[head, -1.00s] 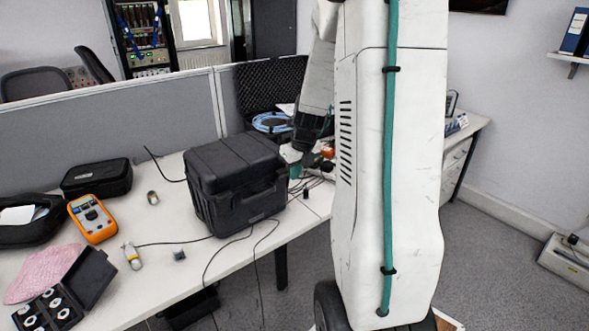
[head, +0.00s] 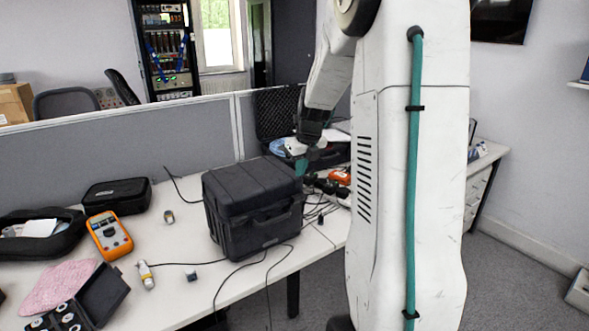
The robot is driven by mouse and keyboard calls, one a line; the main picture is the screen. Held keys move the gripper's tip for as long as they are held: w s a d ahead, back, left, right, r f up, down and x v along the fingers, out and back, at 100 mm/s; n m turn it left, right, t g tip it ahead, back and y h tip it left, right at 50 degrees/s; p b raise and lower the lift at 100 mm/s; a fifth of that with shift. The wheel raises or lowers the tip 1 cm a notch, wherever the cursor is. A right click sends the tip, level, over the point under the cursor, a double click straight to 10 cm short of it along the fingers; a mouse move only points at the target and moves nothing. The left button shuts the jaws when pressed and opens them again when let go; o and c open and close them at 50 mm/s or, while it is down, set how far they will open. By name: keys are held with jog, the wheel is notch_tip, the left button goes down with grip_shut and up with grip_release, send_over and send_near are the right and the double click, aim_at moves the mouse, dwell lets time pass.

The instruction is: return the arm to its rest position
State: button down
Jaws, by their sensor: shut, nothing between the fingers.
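My arm (head: 411,150) stands large and white on the right of the head view, with a green hose down its side. Its end reaches down over the right part of the desk. My gripper (head: 300,166) shows small at the right rear corner of the black case, with teal at its tip. It is shut and holds nothing. Whether it touches the case cannot be told. The column of my arm hides part of the desk behind it.
The black case (head: 252,210) stands on the white desk (head: 215,300). An orange multimeter (head: 109,236), a black pouch (head: 117,196), a pink cloth (head: 62,287) and cables lie to its left and front. An open foam-lined case (head: 278,112) stands behind. A grey partition (head: 120,160) borders the desk.

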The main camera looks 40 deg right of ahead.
dwell(0.3)
jog(key=s+a+r+m+g, duration=0.1)
jog(key=s+a+r+m, duration=0.2)
jog(key=s+a+m, duration=1)
jog(key=s+a+r+m, duration=0.4)
jog(key=s+a+m, duration=0.9)
jog(key=a+m, duration=0.5)
jog(key=m, duration=0.2)
jog(key=shift+a+r+m+g+y, duration=0.2)
jog(key=shift+m+g+y, duration=0.1)
jog(key=shift+m+g, duration=0.1)
